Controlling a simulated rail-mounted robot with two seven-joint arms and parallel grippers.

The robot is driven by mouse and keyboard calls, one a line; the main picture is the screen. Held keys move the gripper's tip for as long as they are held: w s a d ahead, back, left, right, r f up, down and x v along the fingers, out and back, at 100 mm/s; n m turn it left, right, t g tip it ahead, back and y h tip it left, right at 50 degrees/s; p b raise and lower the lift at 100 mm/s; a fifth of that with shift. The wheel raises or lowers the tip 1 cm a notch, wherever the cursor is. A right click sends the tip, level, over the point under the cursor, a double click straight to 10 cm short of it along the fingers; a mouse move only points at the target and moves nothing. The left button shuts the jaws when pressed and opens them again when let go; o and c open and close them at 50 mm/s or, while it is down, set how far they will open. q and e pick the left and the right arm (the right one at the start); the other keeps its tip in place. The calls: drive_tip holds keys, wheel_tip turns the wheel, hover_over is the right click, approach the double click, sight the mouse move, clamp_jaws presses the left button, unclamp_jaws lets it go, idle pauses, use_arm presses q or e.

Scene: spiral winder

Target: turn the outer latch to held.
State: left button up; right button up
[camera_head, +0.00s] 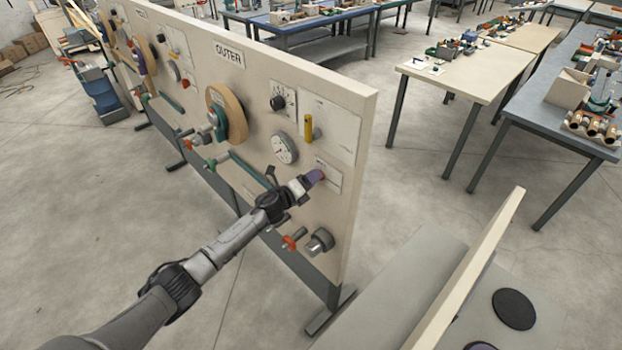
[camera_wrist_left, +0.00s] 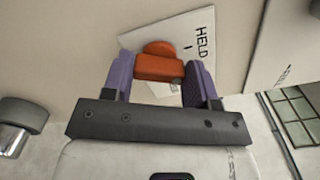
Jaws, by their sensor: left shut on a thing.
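The latch (camera_wrist_left: 158,67) is an orange handle on a white plate (camera_wrist_left: 138,42) on the panel. The word HELD and a short mark show on that plate, to the right of the latch in the left wrist view. My left gripper (camera_wrist_left: 160,76) is shut on the latch, with one purple finger on each side of it. In the head view my left gripper (camera_head: 314,179) reaches the lower right of the board marked OUTER (camera_head: 229,54) and mostly hides the latch. My right gripper is not in view.
A silver knob (camera_head: 320,242) and an orange-handled valve (camera_head: 291,242) sit below the gripper. A dial gauge (camera_head: 284,148), a yellow handle (camera_head: 308,128) and a black knob (camera_head: 278,102) sit above. A wooden wheel (camera_head: 235,114) is farther left. Floor lies open before the board.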

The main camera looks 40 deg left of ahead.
use_arm(q)
drive_tip(key=n+p, duration=0.1)
drive_tip(key=n, duration=0.4)
drive_tip(key=shift+n, duration=0.3)
idle(0.5)
drive_tip(key=o, duration=0.9)
drive_tip(key=shift+f, duration=0.1)
drive_tip(key=shift+o, duration=0.2)
drive_tip(key=s+a, duration=0.1)
drive_tip(key=s, duration=1.2)
drive_tip(key=shift+s+a, duration=0.35)
drive_tip(key=shift+a, duration=0.05)
